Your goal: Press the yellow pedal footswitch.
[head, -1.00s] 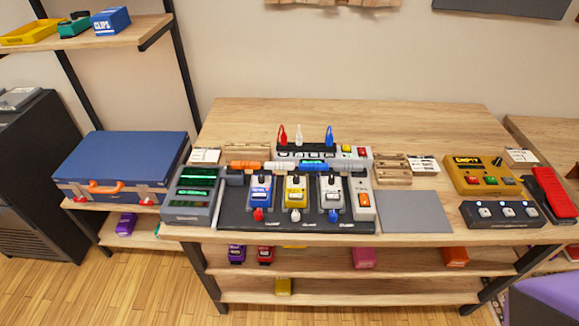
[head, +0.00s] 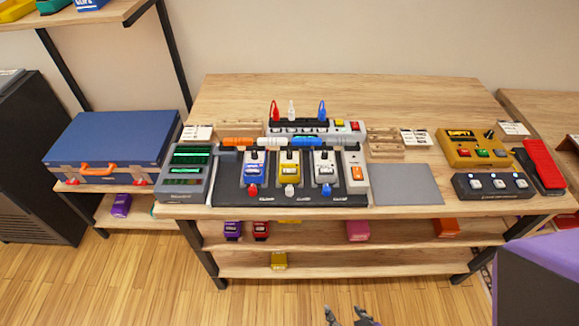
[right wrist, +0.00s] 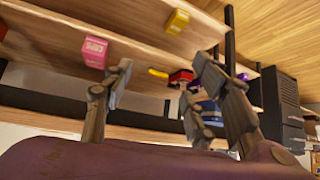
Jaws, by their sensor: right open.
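The yellow pedal (head: 289,168) stands upright between a blue pedal (head: 254,169) and a white pedal (head: 324,170) on the dark pedalboard (head: 225,185). Its footswitch (head: 289,190) is a pale round cap at its front edge; whether it is pressed is too small to tell. Fingertips of a gripper, apparently my right one (head: 350,317), show at the bottom edge of the head view, well below and in front of the table. In the right wrist view my right gripper (right wrist: 160,78) is open and empty, with shelves beyond its fingers. My left gripper is not in view.
Red, white and blue plugs rise from a power strip (head: 316,128) behind the pedals. A grey mat (head: 406,184) lies bare to the right. A yellow multi-switch unit (head: 473,149) and red pedal (head: 541,162) stand farther right. Lower shelves (head: 340,263) hold several small pedals.

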